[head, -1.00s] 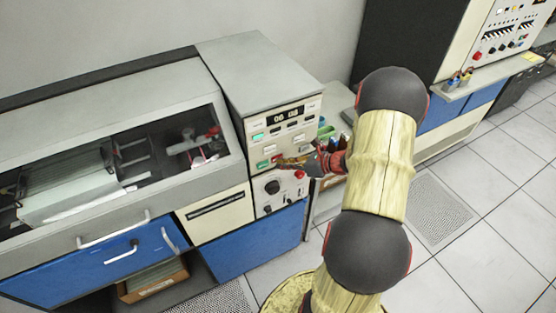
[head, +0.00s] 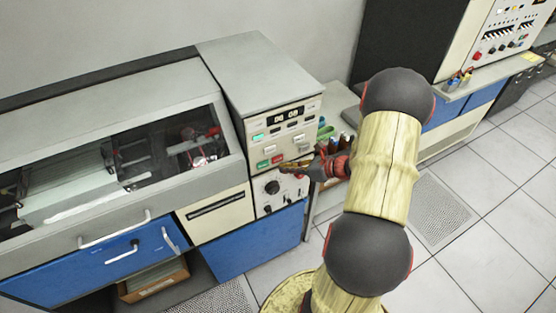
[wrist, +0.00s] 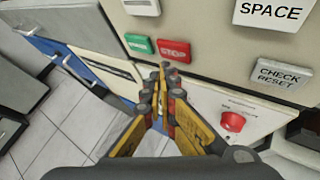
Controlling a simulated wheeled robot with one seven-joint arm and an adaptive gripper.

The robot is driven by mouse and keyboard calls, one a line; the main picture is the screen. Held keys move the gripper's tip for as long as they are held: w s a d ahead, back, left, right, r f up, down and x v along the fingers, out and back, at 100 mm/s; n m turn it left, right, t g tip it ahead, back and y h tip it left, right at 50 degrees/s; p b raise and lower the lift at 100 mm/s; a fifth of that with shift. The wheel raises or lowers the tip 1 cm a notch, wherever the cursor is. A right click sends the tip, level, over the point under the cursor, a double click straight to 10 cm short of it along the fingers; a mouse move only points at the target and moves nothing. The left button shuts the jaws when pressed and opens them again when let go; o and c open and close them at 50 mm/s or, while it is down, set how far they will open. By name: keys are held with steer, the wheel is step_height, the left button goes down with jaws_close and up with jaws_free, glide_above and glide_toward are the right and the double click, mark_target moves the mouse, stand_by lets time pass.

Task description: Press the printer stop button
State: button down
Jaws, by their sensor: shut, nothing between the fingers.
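The red STOP button (wrist: 173,50) is on the cream control panel of the printer, right of a green button (wrist: 139,44). In the head view the stop button (head: 277,160) shows in the lower part of the panel. My gripper (wrist: 164,72) is shut and empty. Its fingertips point at the panel and appear just below the stop button in the wrist view. A small gap shows in the picture, and I see no contact. In the head view my gripper (head: 290,167) is just right of and below the button.
A SPACE button (wrist: 272,10) and a CHECK RESET button (wrist: 284,78) are to the right on the panel. A red knob (wrist: 232,121) is below on a lower panel. The windowed printer cabinet (head: 120,110) stands to the left. Tiled floor is open at right.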

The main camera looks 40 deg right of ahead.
steer(key=s, duration=0.2)
steer(key=s+a, duration=0.1)
steer(key=s, duration=0.1)
steer(key=shift+s+p, duration=0.3)
steer(key=shift+p, duration=0.05)
stand_by(0.8)
steer(key=s+a+r+n+g+b, duration=0.3)
steer(key=s+a+n+g, duration=0.75)
steer(key=n, duration=0.75)
steer(key=a+r+n+t+h+b, duration=0.2)
steer(key=a+r+n+b, duration=0.2)
steer(key=a+r+n, duration=0.2)
steer(key=s+a+r+n+t+h+b, duration=0.1)
steer(key=a+r+n+t+h+b, duration=0.1)
steer(key=a+r+n+b, duration=0.3)
steer(key=shift+s+a+r+n+t+h+b, duration=0.3)
steer(key=shift+a+r+n+h, duration=0.3)
steer(key=shift+a+n, duration=2.05)
steer(key=shift+a+m, duration=0.2)
steer(key=shift+m, duration=0.05)
